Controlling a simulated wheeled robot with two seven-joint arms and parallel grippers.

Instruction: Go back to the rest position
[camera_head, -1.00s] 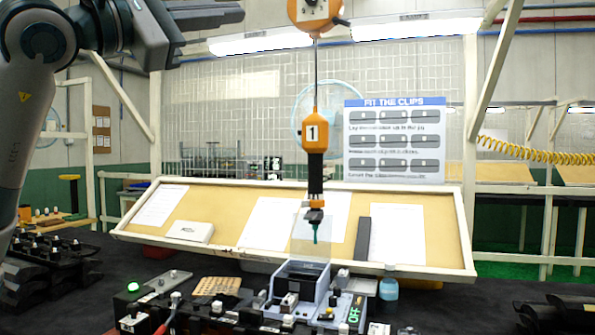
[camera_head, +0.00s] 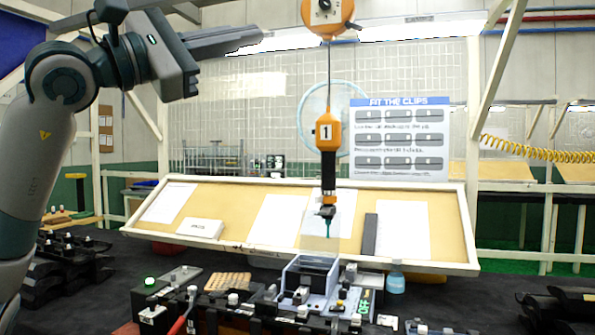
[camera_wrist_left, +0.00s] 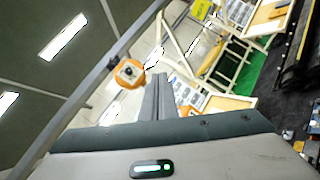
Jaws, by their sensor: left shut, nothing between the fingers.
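My left arm comes in from the left in the head view. Its gripper (camera_head: 240,39) is raised high above the bench, with the fingers together and empty, pointing right. In the left wrist view the two grey fingers (camera_wrist_left: 158,98) lie side by side with nothing between them. My right gripper is in neither view.
An orange hanging tool (camera_head: 328,132) hangs on a cord right of my left gripper. Below are a clip fixture (camera_head: 312,275), a slanted board (camera_head: 340,250) with papers, and dark trim parts (camera_head: 70,265). A blue-capped bottle (camera_head: 396,282) stands to the right.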

